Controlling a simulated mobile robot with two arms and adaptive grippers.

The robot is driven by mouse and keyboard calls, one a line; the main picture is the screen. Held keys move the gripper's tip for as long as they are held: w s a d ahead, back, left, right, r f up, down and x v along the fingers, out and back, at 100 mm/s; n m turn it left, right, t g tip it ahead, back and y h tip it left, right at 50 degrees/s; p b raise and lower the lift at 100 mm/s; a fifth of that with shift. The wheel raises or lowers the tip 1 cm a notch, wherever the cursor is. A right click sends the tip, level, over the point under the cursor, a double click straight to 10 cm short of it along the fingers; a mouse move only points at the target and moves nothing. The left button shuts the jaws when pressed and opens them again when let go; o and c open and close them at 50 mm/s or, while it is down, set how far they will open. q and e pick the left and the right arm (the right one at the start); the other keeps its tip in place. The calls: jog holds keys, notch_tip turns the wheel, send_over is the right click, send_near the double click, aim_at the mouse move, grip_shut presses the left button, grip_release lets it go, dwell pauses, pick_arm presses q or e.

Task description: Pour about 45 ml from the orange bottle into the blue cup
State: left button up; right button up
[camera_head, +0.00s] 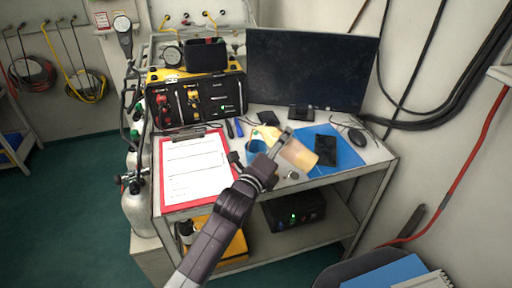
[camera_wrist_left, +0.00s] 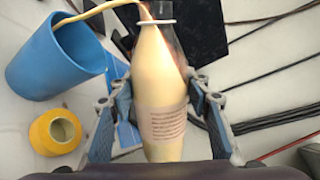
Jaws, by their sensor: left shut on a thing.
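My left gripper (camera_head: 279,148) is shut around the middle of the orange bottle (camera_head: 299,155), which lies tipped in its grasp. In the left wrist view the gripper (camera_wrist_left: 160,108) has a finger on each side of the bottle (camera_wrist_left: 160,75), which is full of pale orange liquid and has a label. A pale stream (camera_wrist_left: 95,12) runs from the bottle's neck leftwards to the blue cup (camera_wrist_left: 42,72). The cup stands left of the bottle; its liquid level is hard to tell. In the head view the cup (camera_head: 256,147) is partly hidden by the gripper. My right gripper is not in view.
A yellow roll (camera_wrist_left: 55,132) stands close to the cup. A red clipboard (camera_head: 163,190) lies left on the bench, with an open tool case (camera_head: 160,122) behind. A monitor (camera_head: 312,70) stands at the back. A blue mat (camera_head: 345,155) with a dark device (camera_head: 326,150) lies right.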

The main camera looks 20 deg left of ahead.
aim_at(291, 148)
pick_arm(q)
jog(key=shift+s+d+f+n+b, duration=0.15)
jog(key=shift+d+b, duration=0.1)
jog(key=shift+d, duration=0.4)
jog(key=shift+s+d+f+n+b, duration=0.15)
jog(key=shift+d+b, duration=0.1)
jog(key=shift+d, duration=0.35)
jog(key=shift+d+f+n+b, duration=0.15)
jog(key=shift+f+n+b, duration=0.25)
jog(key=shift+b, duration=0.15)
jog(key=shift+d+r+p, duration=0.1)
jog(key=shift+r+p, duration=0.1)
jog(key=shift+p, duration=0.15)
dwell(0.4)
